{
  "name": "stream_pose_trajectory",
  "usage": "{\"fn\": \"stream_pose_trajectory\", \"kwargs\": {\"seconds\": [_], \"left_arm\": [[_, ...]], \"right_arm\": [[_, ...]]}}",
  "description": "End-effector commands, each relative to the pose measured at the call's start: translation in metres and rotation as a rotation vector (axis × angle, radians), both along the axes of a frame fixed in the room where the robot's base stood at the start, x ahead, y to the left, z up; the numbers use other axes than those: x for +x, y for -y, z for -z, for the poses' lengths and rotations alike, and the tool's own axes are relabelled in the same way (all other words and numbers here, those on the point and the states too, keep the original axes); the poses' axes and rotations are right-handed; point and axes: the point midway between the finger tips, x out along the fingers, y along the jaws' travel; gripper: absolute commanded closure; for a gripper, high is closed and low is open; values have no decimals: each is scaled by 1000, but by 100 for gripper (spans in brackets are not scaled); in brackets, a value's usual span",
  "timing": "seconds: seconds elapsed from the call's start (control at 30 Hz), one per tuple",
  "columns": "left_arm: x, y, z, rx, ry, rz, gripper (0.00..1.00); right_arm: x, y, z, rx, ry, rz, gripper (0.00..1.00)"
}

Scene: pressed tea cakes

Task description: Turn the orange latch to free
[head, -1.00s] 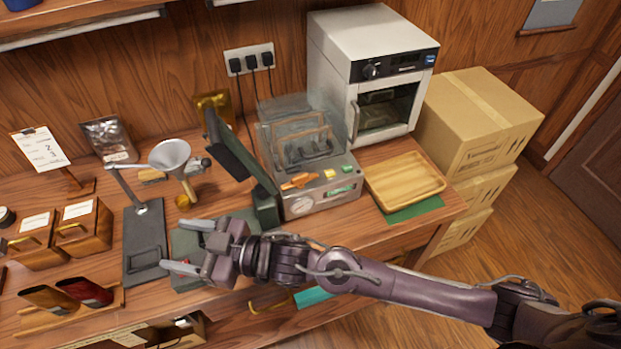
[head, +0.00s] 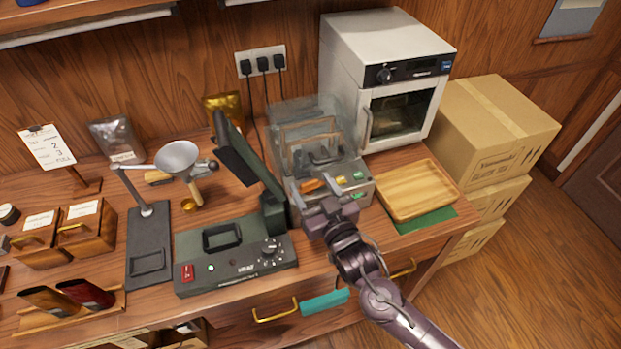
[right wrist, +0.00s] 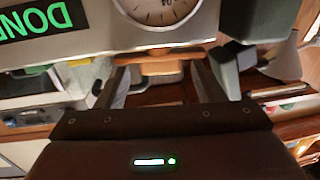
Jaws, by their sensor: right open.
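The orange latch (head: 312,185) is on the front of the clear-covered grey machine (head: 362,190), near its left side. In the right wrist view the latch (right wrist: 157,66) lies crosswise between the tips of my two fingers. My right gripper (head: 327,203) is open in front of the machine's lower front, with its fingers on either side of the latch in the right wrist view (right wrist: 160,82). I cannot tell whether a finger touches it. In the head view the gripper hides the machine's dial; the dial (right wrist: 158,8) shows in the right wrist view. My left gripper is not in view.
A dark press-like device (head: 235,262) with a raised arm stands left of the machine. A wooden tray (head: 418,192) on a green mat (head: 425,220) lies to the right. A white oven (head: 383,65) stands behind, with cardboard boxes (head: 495,130) beyond it.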

Motion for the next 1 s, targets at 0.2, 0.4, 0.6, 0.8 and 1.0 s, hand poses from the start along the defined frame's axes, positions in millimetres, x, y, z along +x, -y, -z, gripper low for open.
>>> {"fn": "stream_pose_trajectory", "kwargs": {"seconds": [0.2, 0.4, 0.6, 0.8, 1.0], "left_arm": [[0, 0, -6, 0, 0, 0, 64], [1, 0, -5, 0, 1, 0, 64], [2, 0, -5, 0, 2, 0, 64], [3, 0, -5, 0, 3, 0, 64], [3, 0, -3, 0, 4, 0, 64]], "right_arm": [[16, -8, 0, 0, -1, -2, 38], [17, -8, 1, 0, -2, -2, 38], [17, -8, 1, 0, -1, -2, 55], [17, -8, 1, 0, -1, -2, 81], [16, -11, 1, 7, 1, 47, 83]]}}
